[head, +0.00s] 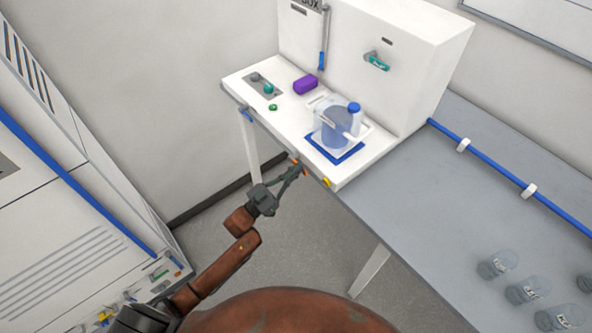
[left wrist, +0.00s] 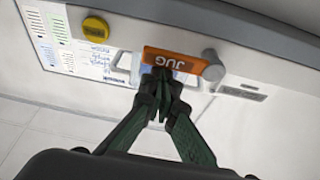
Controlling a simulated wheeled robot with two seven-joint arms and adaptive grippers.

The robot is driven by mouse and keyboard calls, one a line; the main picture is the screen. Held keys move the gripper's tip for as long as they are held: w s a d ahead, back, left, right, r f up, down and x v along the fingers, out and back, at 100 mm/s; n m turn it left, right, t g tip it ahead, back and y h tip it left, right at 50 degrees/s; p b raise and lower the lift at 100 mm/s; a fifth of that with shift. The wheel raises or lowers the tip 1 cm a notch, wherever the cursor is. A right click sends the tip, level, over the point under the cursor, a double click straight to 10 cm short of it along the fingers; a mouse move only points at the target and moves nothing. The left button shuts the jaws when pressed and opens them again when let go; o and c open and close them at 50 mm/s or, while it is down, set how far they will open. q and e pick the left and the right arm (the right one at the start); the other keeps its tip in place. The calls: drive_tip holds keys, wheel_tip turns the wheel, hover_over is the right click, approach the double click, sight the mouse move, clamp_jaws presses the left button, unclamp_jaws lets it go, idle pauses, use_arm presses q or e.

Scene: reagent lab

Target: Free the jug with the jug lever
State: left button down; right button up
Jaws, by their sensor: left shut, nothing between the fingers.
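The clear jug (head: 335,130) with bluish contents stands upright on a blue-edged pad (head: 331,154) at the front of the white station. A pale frame or bar lies around or beside it; I cannot tell which. The jug lever is an orange piece marked JUG on the station's front edge, clear in the left wrist view (left wrist: 172,64). A grey round pivot is at its right end. My left gripper (head: 301,169) is at this front edge, fingers shut and empty. In the left wrist view its fingertips (left wrist: 163,76) are right at the lever, overlapping it; contact is unclear. My right gripper is not in view.
A yellow knob (head: 327,182) sits on the same front edge. A purple block (head: 305,85) and a teal knob (head: 268,88) are farther back. A teal handle (head: 377,62) is on the white cabinet.

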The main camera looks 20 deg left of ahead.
sight(296, 162)
use_arm(q)
drive_tip(key=shift+f, duration=0.1)
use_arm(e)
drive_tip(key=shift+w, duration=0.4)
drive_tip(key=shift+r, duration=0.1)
use_arm(q)
wheel_tip(296, 162, up, 5)
drive_tip(key=p, duration=0.4)
drive_tip(key=b+v, duration=0.1)
drive_tip(key=v, duration=0.9)
drive_tip(key=shift+f, duration=0.45)
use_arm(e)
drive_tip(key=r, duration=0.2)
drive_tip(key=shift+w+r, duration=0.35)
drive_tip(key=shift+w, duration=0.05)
